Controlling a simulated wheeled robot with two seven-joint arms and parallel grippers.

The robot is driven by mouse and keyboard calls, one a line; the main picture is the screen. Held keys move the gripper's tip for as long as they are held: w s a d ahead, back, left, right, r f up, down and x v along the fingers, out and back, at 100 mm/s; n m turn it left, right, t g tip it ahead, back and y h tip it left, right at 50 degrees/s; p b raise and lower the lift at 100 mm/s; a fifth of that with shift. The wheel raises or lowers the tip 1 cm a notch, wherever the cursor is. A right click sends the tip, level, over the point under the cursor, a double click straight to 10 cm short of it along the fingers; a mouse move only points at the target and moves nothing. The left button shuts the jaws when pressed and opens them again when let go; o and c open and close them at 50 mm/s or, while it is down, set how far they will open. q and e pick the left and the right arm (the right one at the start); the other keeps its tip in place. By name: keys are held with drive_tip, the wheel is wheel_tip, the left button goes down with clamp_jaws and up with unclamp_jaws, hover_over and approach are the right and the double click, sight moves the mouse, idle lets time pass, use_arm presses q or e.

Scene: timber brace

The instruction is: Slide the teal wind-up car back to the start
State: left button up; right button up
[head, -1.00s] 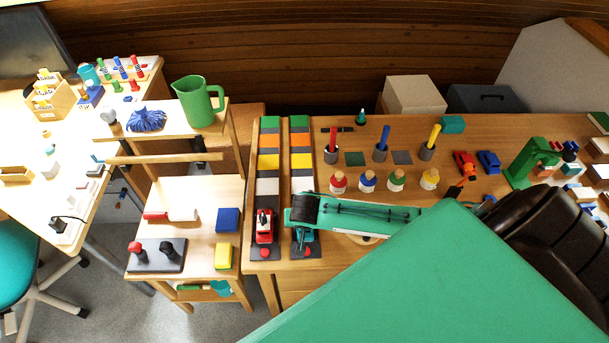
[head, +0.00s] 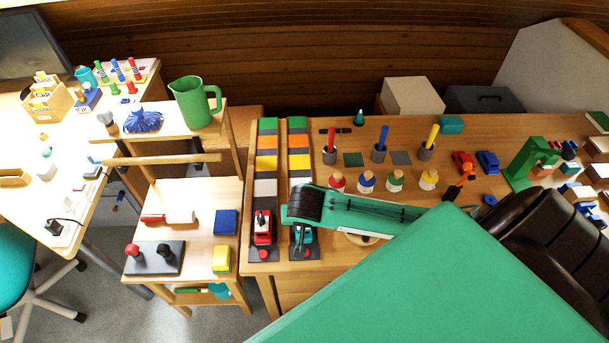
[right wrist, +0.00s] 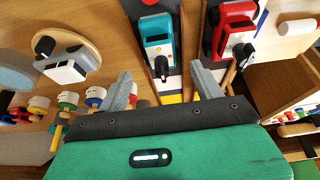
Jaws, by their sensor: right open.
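The teal wind-up car (head: 303,236) sits at the near end of the right striped lane (head: 299,160), beside a red button (head: 306,253). My right arm's dark wrist partly covers it in the head view. In the right wrist view the teal car (right wrist: 157,32) shows at the top centre, with its dark wind-up key (right wrist: 161,67) toward me. My right gripper (right wrist: 164,86) is open and empty. Its two grey fingers are spread to either side of the lane, below the car in the picture and apart from it. My left gripper is out of view.
A red car (head: 263,229) stands in the left lane (head: 267,160), close beside the teal one. Several peg figures (head: 367,182) and cups with coloured rods (head: 379,153) stand to the right. A small stand (head: 170,200) with blocks is on the left. The lanes' far stretch is clear.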

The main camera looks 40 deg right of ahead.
drive_tip(key=v, duration=0.5)
drive_tip(key=shift+s+r, duration=0.15)
idle(0.3)
